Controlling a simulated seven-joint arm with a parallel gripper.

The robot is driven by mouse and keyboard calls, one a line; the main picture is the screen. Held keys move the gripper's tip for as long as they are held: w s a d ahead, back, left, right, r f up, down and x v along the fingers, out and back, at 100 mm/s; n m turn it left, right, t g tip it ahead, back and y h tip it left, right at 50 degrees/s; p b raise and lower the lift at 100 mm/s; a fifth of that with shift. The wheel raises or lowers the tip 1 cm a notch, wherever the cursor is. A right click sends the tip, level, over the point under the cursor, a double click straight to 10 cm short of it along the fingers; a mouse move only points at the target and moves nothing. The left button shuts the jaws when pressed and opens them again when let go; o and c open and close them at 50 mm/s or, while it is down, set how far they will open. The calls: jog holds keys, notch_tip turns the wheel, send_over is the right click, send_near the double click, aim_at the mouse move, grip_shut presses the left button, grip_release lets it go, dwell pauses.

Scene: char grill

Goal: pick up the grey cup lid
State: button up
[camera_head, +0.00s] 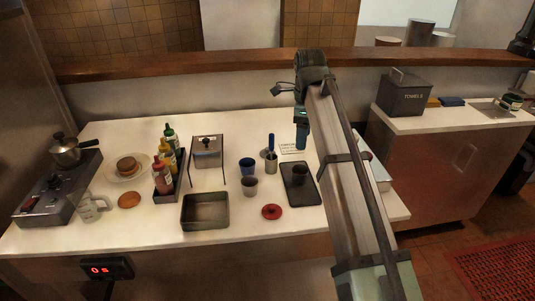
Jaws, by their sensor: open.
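I cannot clearly make out a separate grey cup lid. A small grey cup (250,187) with a darker top stands on the white counter, just in front of a blue cup (247,168). I cannot tell whether its top is a lid or an opening. A red round lid with a knob (271,212) lies to its right.
A dark tray (310,197) bears a dark cup (299,172). A metal pan (205,211), a bottle rack (169,188) and a burner with a pot (66,152) stand further left. A raised ledge (200,67) runs behind. Some bare counter lies front right.

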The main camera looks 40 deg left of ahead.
jog(key=shift+c, duration=1.1)
